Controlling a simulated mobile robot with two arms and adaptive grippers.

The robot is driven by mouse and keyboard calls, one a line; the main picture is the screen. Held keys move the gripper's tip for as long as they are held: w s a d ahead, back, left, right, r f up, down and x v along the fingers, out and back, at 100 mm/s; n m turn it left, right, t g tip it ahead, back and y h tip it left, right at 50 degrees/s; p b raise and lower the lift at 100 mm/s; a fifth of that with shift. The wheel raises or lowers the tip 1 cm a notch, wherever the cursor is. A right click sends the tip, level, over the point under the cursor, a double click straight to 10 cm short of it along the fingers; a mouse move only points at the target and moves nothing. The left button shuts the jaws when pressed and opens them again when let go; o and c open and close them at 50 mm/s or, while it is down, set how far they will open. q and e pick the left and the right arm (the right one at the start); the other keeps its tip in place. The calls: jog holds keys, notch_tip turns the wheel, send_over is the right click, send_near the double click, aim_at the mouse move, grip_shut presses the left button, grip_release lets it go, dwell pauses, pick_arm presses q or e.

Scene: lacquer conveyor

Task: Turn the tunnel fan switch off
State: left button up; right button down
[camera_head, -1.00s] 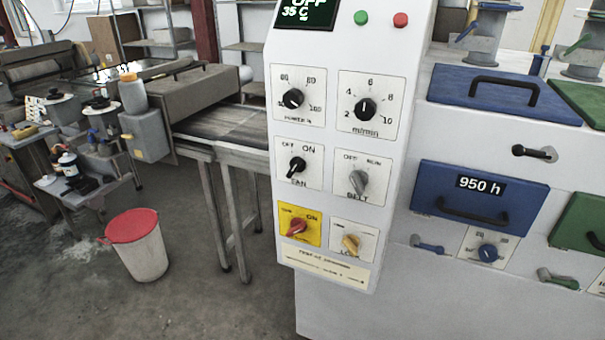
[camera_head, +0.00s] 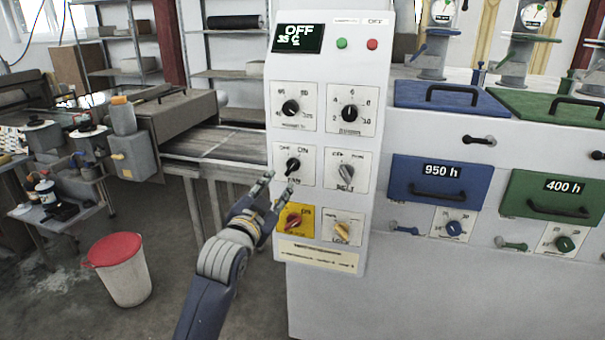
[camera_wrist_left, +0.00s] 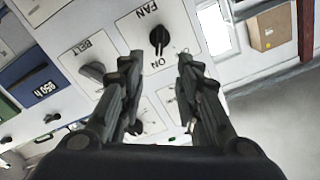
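The fan switch (camera_head: 293,164) is a black knob on a white plate marked OFF, ON and FAN, at the left of the control panel (camera_head: 322,258). In the head view its pointer leans up to the right, towards ON. In the left wrist view the fan switch (camera_wrist_left: 159,38) lies just beyond and between the fingertips. My left gripper (camera_head: 277,183) is open and empty, in front of the panel and just below left of the fan switch; its fingers also show in the left wrist view (camera_wrist_left: 158,58). I see no contact with the knob. My right gripper is out of view.
The belt knob (camera_head: 346,171) is right of the fan switch. Below are a red switch on a yellow plate (camera_head: 293,219) and a yellow lock knob (camera_head: 342,231). Two dials sit above; the display (camera_head: 298,38) reads OFF and 35 C. A red-lidded bin (camera_head: 119,271) stands left.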

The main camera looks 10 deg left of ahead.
aim_at(291, 168)
pick_arm(q)
jog(key=shift+w+d+f+p, duration=0.1)
jog(key=shift+w+p, duration=0.35)
jog(key=shift+w, duration=2.35)
jog(key=shift+w+d+p, duration=0.1)
jog(key=shift+w+p, duration=0.35)
jog(key=shift+w, duration=2.3)
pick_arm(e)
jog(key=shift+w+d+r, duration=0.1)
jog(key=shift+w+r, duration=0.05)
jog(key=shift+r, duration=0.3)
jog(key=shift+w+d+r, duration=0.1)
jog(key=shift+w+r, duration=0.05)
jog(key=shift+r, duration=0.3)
pick_arm(q)
jog(key=shift+c, duration=0.2)
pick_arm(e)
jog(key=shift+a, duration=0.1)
pick_arm(q)
grip_shut()
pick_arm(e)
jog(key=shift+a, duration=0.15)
